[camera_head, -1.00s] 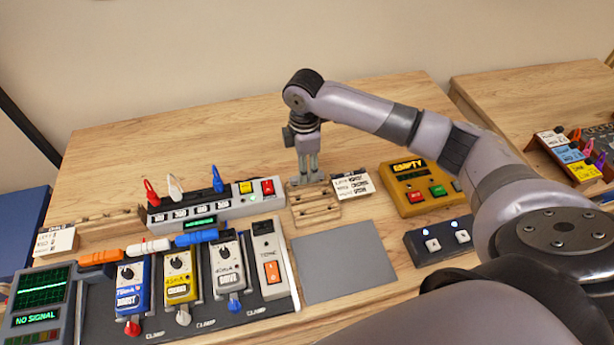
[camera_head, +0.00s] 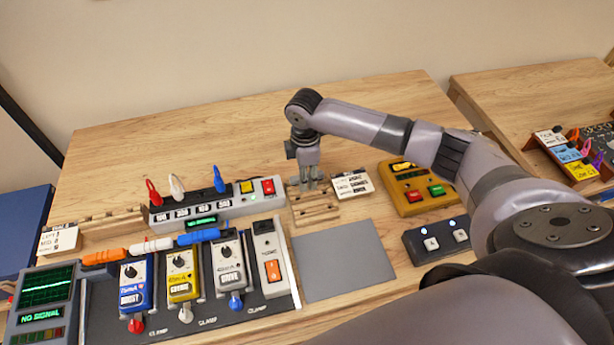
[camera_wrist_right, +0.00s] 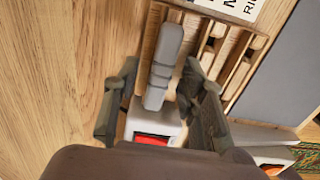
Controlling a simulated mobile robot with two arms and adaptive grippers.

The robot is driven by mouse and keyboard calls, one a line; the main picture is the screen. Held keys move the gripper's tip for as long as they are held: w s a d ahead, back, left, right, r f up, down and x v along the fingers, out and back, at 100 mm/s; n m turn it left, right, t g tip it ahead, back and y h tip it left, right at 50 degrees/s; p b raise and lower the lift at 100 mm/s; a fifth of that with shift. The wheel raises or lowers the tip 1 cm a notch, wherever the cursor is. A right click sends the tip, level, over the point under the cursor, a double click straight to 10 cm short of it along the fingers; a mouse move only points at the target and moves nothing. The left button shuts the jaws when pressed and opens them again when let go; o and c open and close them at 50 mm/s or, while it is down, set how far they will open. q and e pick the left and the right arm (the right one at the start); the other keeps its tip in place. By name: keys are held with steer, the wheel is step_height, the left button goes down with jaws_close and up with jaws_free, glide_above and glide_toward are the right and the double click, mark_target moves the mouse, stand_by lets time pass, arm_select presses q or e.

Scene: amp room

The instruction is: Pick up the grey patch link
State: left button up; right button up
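The grey patch link (camera_wrist_right: 163,65) is a ribbed grey bar, seen in the right wrist view at the end of a slotted wooden rack (camera_wrist_right: 235,62). My right gripper (camera_wrist_right: 160,92) is open. Its two fingers stand on either side of the link, with a visible gap on each side. In the head view my right gripper (camera_head: 309,184) points down at the back of the wooden rack (camera_head: 318,212), and I cannot make out the link there. My left gripper is not in view.
A power strip (camera_head: 205,207) with coloured switches stands left of the rack, close to the gripper. A label card (camera_head: 352,184) and a yellow box (camera_head: 412,198) are to the right. A bare grey mat (camera_head: 343,262) lies in front. Pedals (camera_head: 181,277) fill the front left.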

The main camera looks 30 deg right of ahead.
jaws_close()
stand_by(0.6)
